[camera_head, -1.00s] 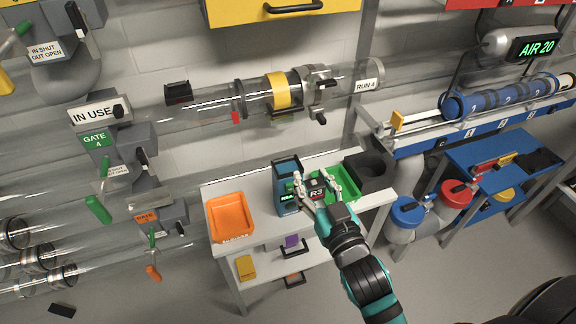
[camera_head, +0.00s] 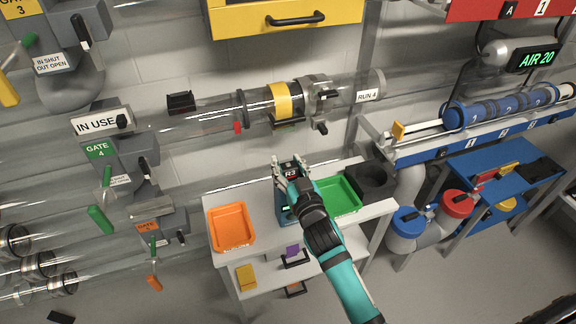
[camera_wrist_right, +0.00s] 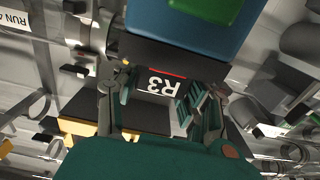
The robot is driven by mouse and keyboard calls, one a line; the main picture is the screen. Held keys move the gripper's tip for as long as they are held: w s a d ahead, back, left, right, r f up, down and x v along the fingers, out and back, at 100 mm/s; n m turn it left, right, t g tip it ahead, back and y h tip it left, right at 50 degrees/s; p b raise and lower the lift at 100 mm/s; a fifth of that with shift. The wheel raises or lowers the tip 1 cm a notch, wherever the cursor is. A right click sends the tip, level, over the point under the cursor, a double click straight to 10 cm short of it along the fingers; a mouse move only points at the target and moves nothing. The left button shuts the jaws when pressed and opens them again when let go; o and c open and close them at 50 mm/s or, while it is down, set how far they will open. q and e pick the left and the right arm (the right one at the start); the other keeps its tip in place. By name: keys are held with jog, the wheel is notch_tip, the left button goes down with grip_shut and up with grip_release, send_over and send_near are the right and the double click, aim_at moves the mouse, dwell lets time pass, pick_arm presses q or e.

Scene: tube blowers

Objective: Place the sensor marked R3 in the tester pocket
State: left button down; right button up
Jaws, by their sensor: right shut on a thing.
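The R3 label also shows upside down in the right wrist view (camera_wrist_right: 160,84). The blue tester (camera_head: 285,213) stands on the white bench, mostly hidden behind my right gripper and wrist. The sensor appears over the tester's top end in the head view. The pocket is hidden, and I cannot tell whether the sensor touches it. My left gripper is out of view.
An orange tray (camera_head: 213,246) lies left of the tester and a green tray (camera_head: 358,207) right of it. A dark round-mouthed container (camera_head: 375,181) stands at the bench's right end. A clear tube (camera_head: 210,127) runs behind and above the bench.

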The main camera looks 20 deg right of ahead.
jog(key=shift+f, duration=0.15)
jog(key=o, duration=1.2)
jog(key=shift+r, duration=0.3)
jog(key=s, duration=1.2)
jog(key=shift+d+f+b, duration=0.1)
jog(key=shift+d+b, duration=0.1)
jog(key=shift+b, duration=0.1)
